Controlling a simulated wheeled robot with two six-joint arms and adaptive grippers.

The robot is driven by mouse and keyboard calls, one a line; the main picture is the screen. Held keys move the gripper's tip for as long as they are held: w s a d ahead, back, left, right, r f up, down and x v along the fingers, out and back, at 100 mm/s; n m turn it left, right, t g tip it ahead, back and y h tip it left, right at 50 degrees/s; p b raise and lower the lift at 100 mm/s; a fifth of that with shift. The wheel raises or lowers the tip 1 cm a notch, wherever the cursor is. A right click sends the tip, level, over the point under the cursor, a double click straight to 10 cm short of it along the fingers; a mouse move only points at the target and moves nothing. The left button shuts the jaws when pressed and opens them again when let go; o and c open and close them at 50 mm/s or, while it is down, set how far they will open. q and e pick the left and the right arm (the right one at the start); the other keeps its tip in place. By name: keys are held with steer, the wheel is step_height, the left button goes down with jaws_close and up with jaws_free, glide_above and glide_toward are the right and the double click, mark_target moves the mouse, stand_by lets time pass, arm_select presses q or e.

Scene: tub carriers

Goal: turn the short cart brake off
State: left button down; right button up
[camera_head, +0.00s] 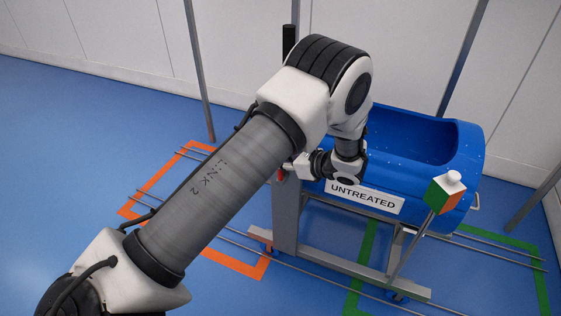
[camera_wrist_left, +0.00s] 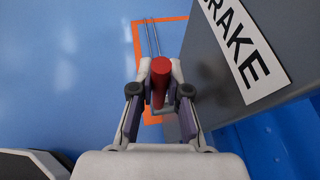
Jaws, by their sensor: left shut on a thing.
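The cart carries a blue tub (camera_head: 462,160) with a white "UNTREATED" label (camera_head: 364,196) on a grey frame with an upright post (camera_head: 285,220). The red brake handle (camera_wrist_left: 160,72) stands beside the grey panel with the "BRAKE" label (camera_wrist_left: 235,45) in the left wrist view. Only a bit of red (camera_head: 281,175) shows by the post in the head view. My left gripper (camera_wrist_left: 160,80) is shut on the red handle, one finger on each side. In the head view the gripper (camera_head: 296,168) is at the post's top, partly hidden by my arm. My right gripper is not in view.
Rails (camera_head: 330,289) run along the blue floor under the cart. An orange floor outline (camera_head: 158,189) lies left, and a green one (camera_head: 362,262) lies under the cart. A cube marker (camera_head: 446,194) with green and orange sides stands on a pole at the cart's front right. The floor at left is clear.

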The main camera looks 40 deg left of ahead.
arm_select(q)
steer(key=c, duration=1.1)
jaws_free()
steer(key=shift+c, duration=0.2)
steer(key=shift+a, duration=0.1)
